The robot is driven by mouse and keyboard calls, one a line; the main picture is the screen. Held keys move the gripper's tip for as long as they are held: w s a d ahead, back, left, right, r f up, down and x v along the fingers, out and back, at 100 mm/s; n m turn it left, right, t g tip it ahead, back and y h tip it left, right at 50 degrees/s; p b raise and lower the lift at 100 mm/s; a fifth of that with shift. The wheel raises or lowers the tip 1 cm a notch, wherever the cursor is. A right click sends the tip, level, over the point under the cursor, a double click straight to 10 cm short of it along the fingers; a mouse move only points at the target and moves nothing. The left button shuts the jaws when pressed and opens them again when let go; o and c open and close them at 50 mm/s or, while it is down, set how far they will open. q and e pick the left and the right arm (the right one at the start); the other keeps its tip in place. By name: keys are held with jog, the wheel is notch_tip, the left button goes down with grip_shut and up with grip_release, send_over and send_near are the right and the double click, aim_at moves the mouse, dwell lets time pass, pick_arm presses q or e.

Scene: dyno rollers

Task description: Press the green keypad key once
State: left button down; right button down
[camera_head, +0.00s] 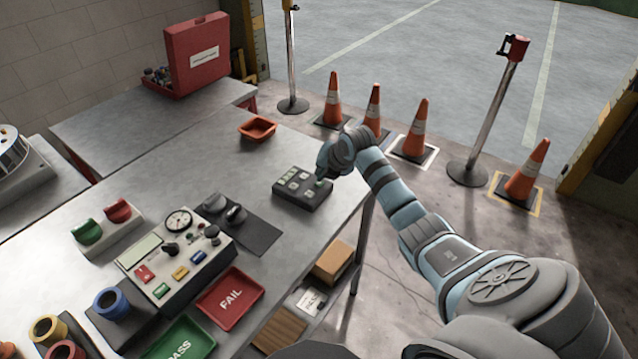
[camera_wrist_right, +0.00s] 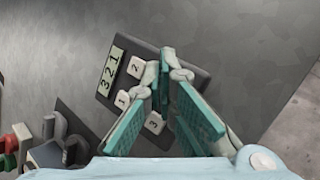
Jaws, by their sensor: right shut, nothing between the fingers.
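The dark keypad (camera_head: 300,200) lies on the metal table near its right edge. In the right wrist view the keypad (camera_wrist_right: 118,44) has a pale green display (camera_wrist_right: 110,72) reading 321 and white keys marked 1, 2 and 3. My right gripper (camera_head: 322,181) is shut and empty, its fingers pointing down over the right part of the keypad. In the right wrist view my right gripper (camera_wrist_right: 167,54) covers that part, so I cannot make out the green key or tell whether the fingertips touch it. My left gripper is not in view.
A red-orange tray (camera_head: 257,129) lies behind the keypad. A control box (camera_head: 178,255) with a dial and buttons stands to the left, near a red FAIL tray (camera_head: 230,298). An open red case (camera_head: 197,55) sits on the back table. Orange cones (camera_head: 416,128) stand on the floor beyond.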

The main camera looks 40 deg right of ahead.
jog(key=shift+f, duration=0.5)
dwell(0.6)
jog(key=shift+r, duration=0.1)
jog(key=shift+r+p, duration=0.75)
jog(key=shift+p, duration=0.05)
notch_tip(320, 180, up, 5)
jog(key=p, duration=0.5)
jog(key=shift+r, duration=0.1)
dwell(0.6)
